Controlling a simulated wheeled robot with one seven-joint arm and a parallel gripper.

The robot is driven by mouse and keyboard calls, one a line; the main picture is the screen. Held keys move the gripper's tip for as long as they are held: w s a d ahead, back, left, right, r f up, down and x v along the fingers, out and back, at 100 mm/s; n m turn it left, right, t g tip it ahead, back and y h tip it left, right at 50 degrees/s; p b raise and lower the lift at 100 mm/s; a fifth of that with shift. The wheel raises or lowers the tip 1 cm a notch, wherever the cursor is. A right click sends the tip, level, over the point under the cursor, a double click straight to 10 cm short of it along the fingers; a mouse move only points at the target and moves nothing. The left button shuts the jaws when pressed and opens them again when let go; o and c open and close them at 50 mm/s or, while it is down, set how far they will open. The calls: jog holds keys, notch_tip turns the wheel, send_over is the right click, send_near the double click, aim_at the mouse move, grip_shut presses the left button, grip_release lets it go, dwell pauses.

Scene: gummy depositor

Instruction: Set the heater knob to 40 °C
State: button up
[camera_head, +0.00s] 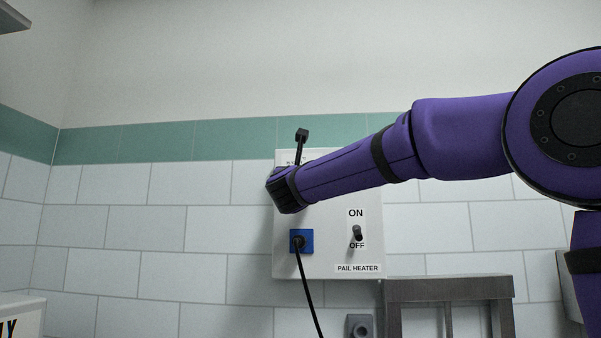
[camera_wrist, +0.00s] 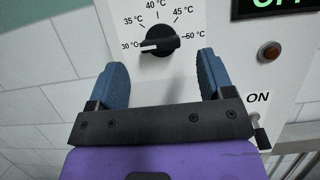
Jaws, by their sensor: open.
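The heater knob (camera_wrist: 160,40) is a black dial on the white heater panel (camera_head: 325,258). In the wrist view its white mark points left, at the 30 °C label. The printed scale runs from 30 to 50 °C around it, with 40 °C (camera_wrist: 156,5) at the top. My gripper (camera_wrist: 162,65) is open, its two blue fingers apart on either side just below the knob, with nothing between them. In the head view my gripper (camera_head: 283,190) is in front of the panel's upper left part, and the knob is hidden behind my arm.
A green display (camera_wrist: 283,4) reads OFF, with a reddish lamp (camera_wrist: 269,52) below it. An ON/OFF toggle (camera_head: 357,232) and a blue socket (camera_head: 301,241) with a black cable are lower on the panel. A grey metal frame (camera_head: 448,288) stands at lower right.

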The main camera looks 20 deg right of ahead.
jog(key=shift+x, duration=2.4)
jog(key=c, duration=0.9)
